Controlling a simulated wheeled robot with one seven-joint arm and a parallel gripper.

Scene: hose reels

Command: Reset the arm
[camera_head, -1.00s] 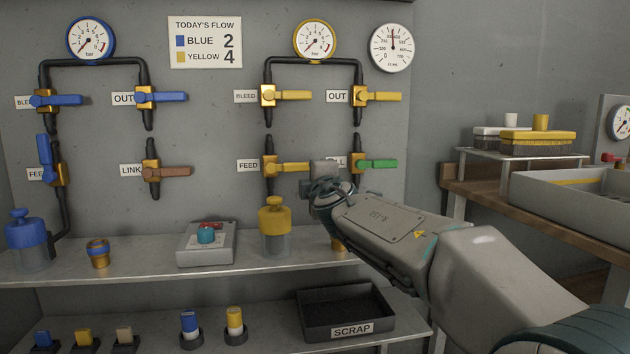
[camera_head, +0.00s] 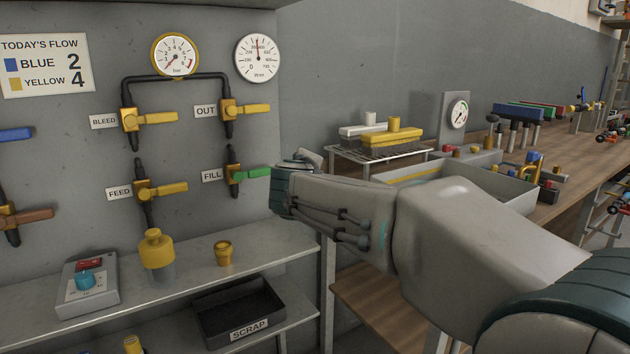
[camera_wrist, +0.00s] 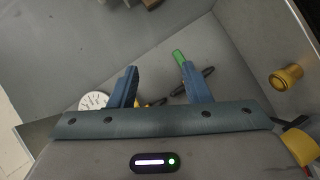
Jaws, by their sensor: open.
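My arm reaches in from the lower right in the head view, and its wrist end is beside the green FILL lever (camera_head: 252,173) on the wall. The fingers are mostly hidden behind my wrist there. In the wrist view my gripper (camera_wrist: 160,86) shows two blue fingers spread apart with nothing held between them. The green lever also shows in the wrist view (camera_wrist: 179,57), near the right finger; I cannot tell whether they touch.
Yellow BLEED (camera_head: 158,118), OUT (camera_head: 254,109) and FEED (camera_head: 168,188) levers are on the wall. A yellow-topped bottle (camera_head: 156,249) and grey box (camera_head: 78,300) stand on the shelf. The SCRAP tray (camera_head: 278,325) is below. A workbench with a grey bin (camera_head: 492,195) lies right.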

